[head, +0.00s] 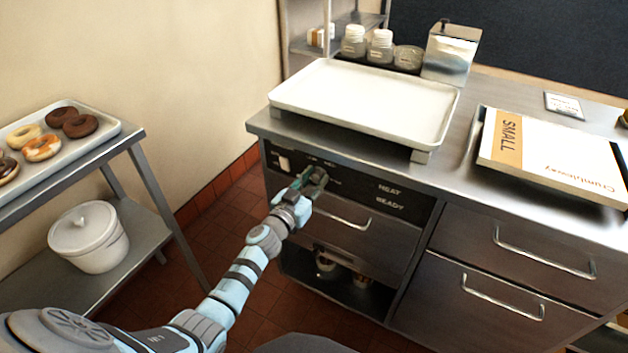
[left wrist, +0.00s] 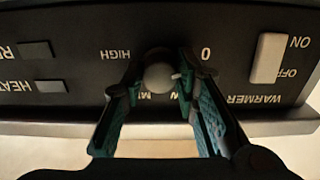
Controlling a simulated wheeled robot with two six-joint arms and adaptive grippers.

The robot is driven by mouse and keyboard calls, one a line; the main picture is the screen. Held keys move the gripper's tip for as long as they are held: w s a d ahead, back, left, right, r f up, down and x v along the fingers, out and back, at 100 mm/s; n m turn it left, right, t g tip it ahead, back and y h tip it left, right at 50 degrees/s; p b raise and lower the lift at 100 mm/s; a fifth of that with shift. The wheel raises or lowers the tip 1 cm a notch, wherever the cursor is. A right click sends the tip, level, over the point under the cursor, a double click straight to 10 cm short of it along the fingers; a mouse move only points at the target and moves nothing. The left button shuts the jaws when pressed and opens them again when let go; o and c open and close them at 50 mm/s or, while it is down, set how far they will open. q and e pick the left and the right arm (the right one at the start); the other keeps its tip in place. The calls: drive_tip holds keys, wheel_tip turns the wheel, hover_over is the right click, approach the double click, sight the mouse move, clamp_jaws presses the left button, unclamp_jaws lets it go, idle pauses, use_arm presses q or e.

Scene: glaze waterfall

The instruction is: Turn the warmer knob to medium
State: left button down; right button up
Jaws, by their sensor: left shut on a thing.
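The warmer's dark control panel (head: 345,185) is on the front of the steel counter. In the left wrist view, which shows the panel upside down, the round grey knob (left wrist: 159,76) sits between 0 and HIGH. A small pale mark at its right side points roughly toward the 0 side. The lettering just below it is mostly hidden by my fingers. My left gripper (head: 314,180) is at the panel, its fingers shut on the knob from both sides; the gripper also shows in the left wrist view (left wrist: 158,88). The knob is hidden in the head view. My right gripper is not in view.
A white rocker switch (left wrist: 268,58) marked ON and OFF is beside the knob. HEAT and READY indicators (left wrist: 36,86) are on the other side. A drawer handle (head: 343,215) is below the panel. A large white tray (head: 365,95) stands above on the counter.

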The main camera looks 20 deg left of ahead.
use_arm(q)
drive_tip(key=shift+m, duration=0.5)
drive_tip(key=m, duration=0.5)
drive_tip(key=shift+m, duration=0.3)
drive_tip(key=m, duration=0.3)
drive_tip(key=shift+m, duration=0.4)
drive_tip(key=m, duration=0.3)
drive_tip(key=shift+m, duration=0.3)
drive_tip(key=m, duration=0.3)
drive_tip(key=shift+m, duration=0.3)
drive_tip(key=m, duration=0.3)
drive_tip(key=shift+m+b, duration=0.3)
drive_tip(key=shift+b, duration=0.05)
drive_tip(key=m, duration=0.6)
drive_tip(key=shift+m+b, duration=0.3)
